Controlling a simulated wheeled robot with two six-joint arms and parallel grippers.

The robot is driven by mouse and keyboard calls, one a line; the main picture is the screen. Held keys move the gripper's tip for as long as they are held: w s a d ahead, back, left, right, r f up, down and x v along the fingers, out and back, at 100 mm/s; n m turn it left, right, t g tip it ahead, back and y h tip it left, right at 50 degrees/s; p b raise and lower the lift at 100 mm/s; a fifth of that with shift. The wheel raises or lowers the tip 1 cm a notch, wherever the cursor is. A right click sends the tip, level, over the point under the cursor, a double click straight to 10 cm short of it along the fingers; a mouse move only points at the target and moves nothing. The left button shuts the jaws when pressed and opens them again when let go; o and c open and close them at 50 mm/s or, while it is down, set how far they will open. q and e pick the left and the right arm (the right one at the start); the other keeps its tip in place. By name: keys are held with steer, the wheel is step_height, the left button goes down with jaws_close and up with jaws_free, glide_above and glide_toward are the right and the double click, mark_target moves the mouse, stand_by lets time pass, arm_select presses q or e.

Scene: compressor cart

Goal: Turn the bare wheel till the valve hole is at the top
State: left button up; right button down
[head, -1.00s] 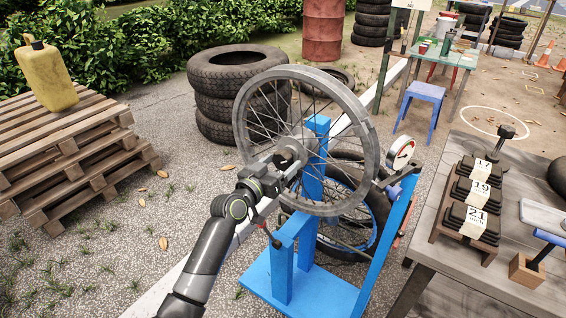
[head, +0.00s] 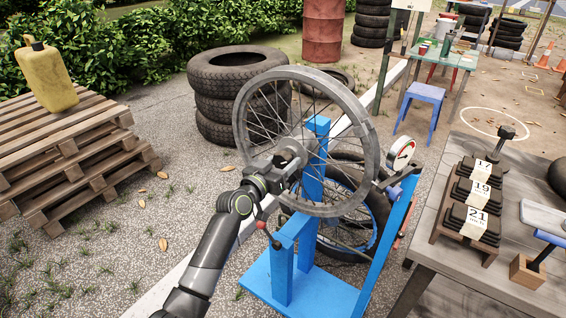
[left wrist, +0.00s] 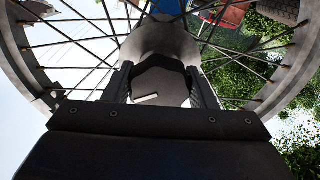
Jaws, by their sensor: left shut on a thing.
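The bare wheel (head: 366,134), a grey spoked rim with no tyre, is held upright on the blue stand (head: 313,180). My left gripper (head: 285,163) is at the wheel's hub, on the near side. In the left wrist view its two fingers (left wrist: 161,88) are shut on the hub (left wrist: 160,42), with spokes fanning out around it and the rim (left wrist: 20,65) beyond. I cannot make out the valve hole in either view. My right gripper is not in view.
A dial gauge (head: 401,152) stands close to the rim's right side. A workbench (head: 440,245) with numbered stacks is at the right. Stacked tyres (head: 215,100) stand behind the wheel, and wooden pallets (head: 60,150) are at the left. Paving at lower left is clear.

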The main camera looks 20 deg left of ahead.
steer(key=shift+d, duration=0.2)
arm_select(q)
steer(key=shift+n, duration=0.3)
steer(key=shift+n+p, duration=0.55)
steer(key=shift+n, duration=0.35)
steer(key=n+p, duration=0.1)
steer(key=n, duration=0.3)
steer(key=shift+r+p, duration=0.1)
steer(key=shift+p, duration=0.2)
steer(key=shift+n+p, duration=0.4)
steer(key=shift+n, duration=0.8)
steer(key=shift+d+n, duration=0.1)
steer(key=shift+n, duration=0.5)
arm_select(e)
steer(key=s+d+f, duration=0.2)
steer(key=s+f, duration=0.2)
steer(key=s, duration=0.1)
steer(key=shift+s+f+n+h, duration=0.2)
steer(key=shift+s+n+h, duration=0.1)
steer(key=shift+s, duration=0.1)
